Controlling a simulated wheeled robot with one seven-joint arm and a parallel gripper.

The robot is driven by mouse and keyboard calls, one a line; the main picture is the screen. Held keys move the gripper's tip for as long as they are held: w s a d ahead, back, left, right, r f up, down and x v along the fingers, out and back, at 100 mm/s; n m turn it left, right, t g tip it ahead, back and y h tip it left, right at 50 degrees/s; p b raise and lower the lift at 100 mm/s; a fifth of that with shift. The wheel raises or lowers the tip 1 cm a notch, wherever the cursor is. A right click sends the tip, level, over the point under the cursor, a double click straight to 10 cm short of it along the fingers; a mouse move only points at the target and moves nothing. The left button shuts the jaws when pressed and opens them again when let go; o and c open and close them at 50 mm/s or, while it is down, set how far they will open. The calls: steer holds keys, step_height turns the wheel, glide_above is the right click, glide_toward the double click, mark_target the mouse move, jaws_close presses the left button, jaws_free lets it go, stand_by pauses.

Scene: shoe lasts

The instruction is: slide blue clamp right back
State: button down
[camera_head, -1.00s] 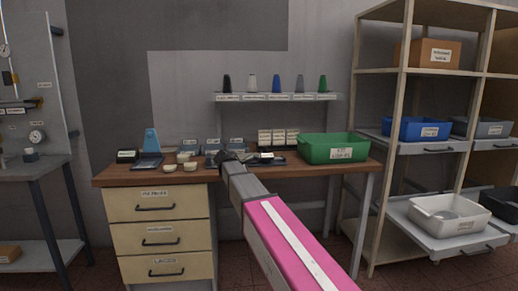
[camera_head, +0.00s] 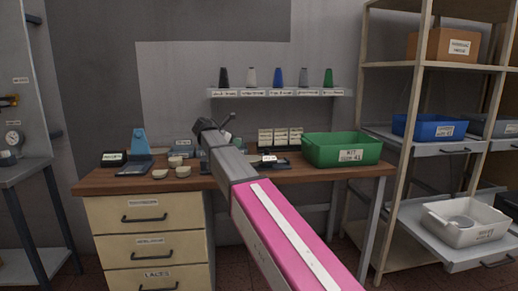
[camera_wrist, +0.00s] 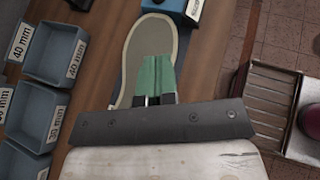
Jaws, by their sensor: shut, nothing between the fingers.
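A blue block with a white label (camera_wrist: 178,5), perhaps the blue clamp, is cut off by the top edge of the wrist view. It lies at the toe end of a grey sole shape (camera_wrist: 150,42). A green tapered piece (camera_wrist: 155,74) lies over the sole's near end, just beyond my fingertips. My gripper (camera_wrist: 154,99) is shut and empty. In the head view, my dark gripper end (camera_head: 208,128) is over the back of the wooden bench (camera_head: 110,186), and its fingertips are not clear. The clamp cannot be made out there.
Blue-grey bins (camera_wrist: 56,55) with size labels line the left of the wrist view. On the bench are a blue stand (camera_head: 138,143), pale bowls (camera_head: 160,174) and a green bin (camera_head: 342,148). A wall shelf (camera_head: 280,92) holds several coloured cones. A rack (camera_head: 424,70) stands right.

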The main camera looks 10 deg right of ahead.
stand_by(0.3)
glide_toward(260, 159)
steer(key=d, duration=0.1)
steer(key=w+d, duration=0.1)
steer(key=d, duration=0.1)
steer(key=w+d, duration=0.1)
steer(key=d, duration=0.1)
steer(key=shift+w+f, duration=0.2)
steer(key=shift+w+d+r, duration=0.1)
steer(key=shift+w+d, duration=0.1)
steer(key=shift+d, duration=0.25)
steer(key=shift+w+d, duration=0.25)
steer(key=shift+d, duration=0.25)
steer(key=shift+w+d, duration=0.3)
steer(key=shift+d, duration=0.4)
steer(key=d, duration=0.7)
